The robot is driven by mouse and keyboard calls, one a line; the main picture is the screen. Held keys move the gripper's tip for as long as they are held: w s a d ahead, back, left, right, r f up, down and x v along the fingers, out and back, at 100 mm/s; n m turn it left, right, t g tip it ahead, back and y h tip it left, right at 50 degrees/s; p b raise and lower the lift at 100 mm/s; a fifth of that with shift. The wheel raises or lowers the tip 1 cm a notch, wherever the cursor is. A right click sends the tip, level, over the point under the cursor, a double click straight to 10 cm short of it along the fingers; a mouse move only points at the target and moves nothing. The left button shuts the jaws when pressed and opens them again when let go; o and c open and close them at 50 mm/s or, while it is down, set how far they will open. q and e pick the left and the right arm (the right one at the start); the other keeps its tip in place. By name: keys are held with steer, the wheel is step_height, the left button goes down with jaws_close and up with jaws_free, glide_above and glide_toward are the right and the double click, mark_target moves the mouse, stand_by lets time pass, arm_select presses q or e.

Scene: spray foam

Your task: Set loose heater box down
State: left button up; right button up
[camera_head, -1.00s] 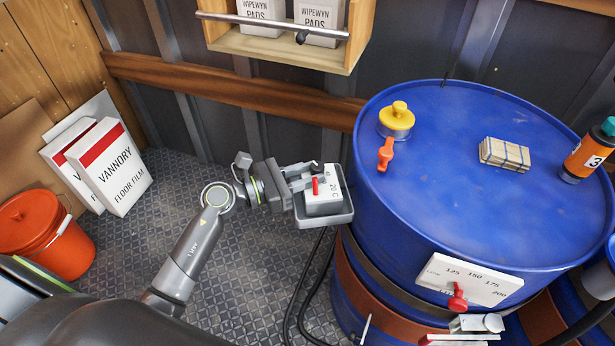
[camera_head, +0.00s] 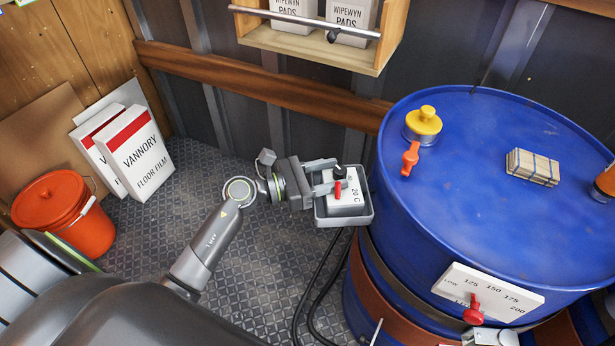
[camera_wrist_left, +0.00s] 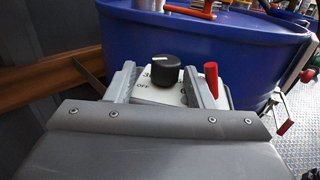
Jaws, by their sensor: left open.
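The heater box (camera_head: 345,199), white-faced with a "20 C" label, sits in a grey tray (camera_head: 367,215) beside the blue drum's left side. My left gripper (camera_head: 333,177) reaches it from the left, its jaws open with the fingers still around the box's upper part. In the left wrist view the two fingers (camera_wrist_left: 164,88) stand either side of the white face, black knob (camera_wrist_left: 166,70) and "OFF" mark. A red lever (camera_wrist_left: 211,78) stands by the right finger. Whether the fingers touch the box cannot be told. My right gripper is not in view.
The blue drum (camera_head: 480,150) stands close on the right, with a yellow-capped valve (camera_head: 423,122) and a wrapped bundle (camera_head: 532,167) on top. Black cables (camera_head: 322,290) hang below the tray. An orange bucket (camera_head: 65,212) and floor film boxes (camera_head: 140,155) stand at left.

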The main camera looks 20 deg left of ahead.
arm_select(q)
steer(key=b+v, duration=0.2)
steer(key=v, duration=1)
steer(key=shift+b, duration=0.4)
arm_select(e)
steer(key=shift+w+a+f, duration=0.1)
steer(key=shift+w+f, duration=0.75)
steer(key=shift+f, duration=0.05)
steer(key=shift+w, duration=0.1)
